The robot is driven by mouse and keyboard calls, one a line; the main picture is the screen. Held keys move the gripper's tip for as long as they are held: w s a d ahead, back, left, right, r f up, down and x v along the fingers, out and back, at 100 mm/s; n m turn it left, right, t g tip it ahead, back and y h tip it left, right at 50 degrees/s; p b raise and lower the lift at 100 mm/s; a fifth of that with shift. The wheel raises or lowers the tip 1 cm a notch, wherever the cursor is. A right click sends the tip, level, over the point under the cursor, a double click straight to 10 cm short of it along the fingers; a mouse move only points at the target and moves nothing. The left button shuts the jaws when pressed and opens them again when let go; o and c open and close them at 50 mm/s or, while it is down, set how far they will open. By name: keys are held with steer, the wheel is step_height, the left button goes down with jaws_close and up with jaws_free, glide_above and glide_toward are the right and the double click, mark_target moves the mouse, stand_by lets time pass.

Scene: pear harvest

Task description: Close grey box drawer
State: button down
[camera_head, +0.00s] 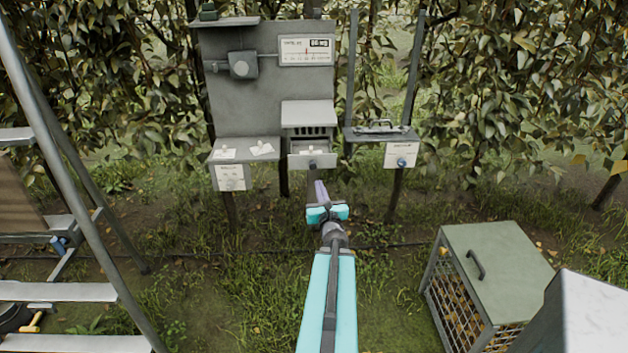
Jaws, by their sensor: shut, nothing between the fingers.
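The grey box (308,114) stands at the front of the grey panel, with a slotted front. Its drawer (299,160) sticks out below the slots, open, with something pale lying inside. A dark knob or my gripper's tip shows at the middle of the drawer front; I cannot tell which. My gripper (313,177) is shut and empty, just in front of and below the drawer front in the picture. Whether it touches the drawer is not clear. My arm hides the ground below.
A shelf with papers (245,149) is left of the drawer. A green-topped mesh crate (498,265) stands front right, a metal ladder frame (70,170) at left. Grass lies between.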

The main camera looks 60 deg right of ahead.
mark_target(314, 168)
steer(key=shift+w+d+f+b, duration=0.15)
steer(key=shift+w+d+b, duration=0.3)
steer(key=shift+b, duration=1.95)
steer(key=b, duration=0.4)
steer(key=shift+w+d, duration=0.1)
steer(key=shift+d, duration=0.2)
steer(key=w+d+b, duration=0.1)
steer(key=b, duration=0.3)
steer(key=b, duration=0.2)
steer(key=d+b, duration=0.1)
steer(key=b, duration=0.1)
steer(key=shift+w+r, duration=0.2)
steer(key=shift+w, duration=0.15)
steer(key=shift+x, duration=2)
steer(key=shift+r, duration=0.15)
